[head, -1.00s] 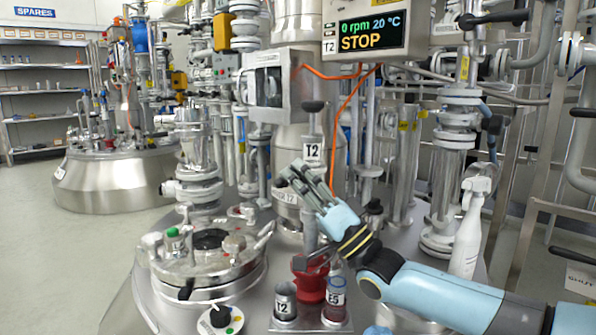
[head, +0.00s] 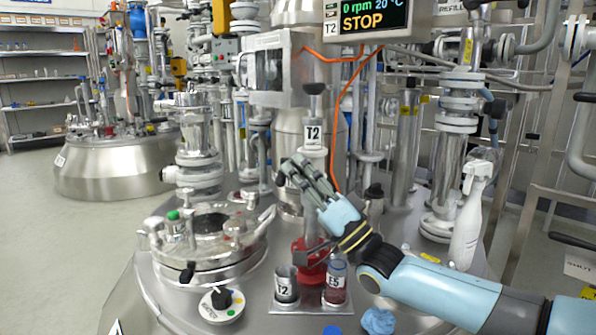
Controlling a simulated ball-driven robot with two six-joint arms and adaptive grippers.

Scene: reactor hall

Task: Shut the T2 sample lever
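The T2 sampling column, with a white T2 label (head: 312,135) and a dark knob on top (head: 314,88), stands upright on the vessel lid. A red fitting (head: 312,268) is at its foot. My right gripper (head: 291,170) is just in front of the column, below the label, with its grey fingers pointing up and left. A small dark piece (head: 280,179) shows at the fingertips; I cannot tell whether it is the lever's end or part of a finger. The fingers lie close together, and whether they grip anything is unclear. My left gripper is out of view.
A T2 cup (head: 286,285) and an E5 cup (head: 336,283) with dark red contents stand on a small metal tray (head: 310,309). A spray bottle (head: 470,215) is at right. A display (head: 372,17) reads STOP. A blue crumpled cloth (head: 378,321) lies in front.

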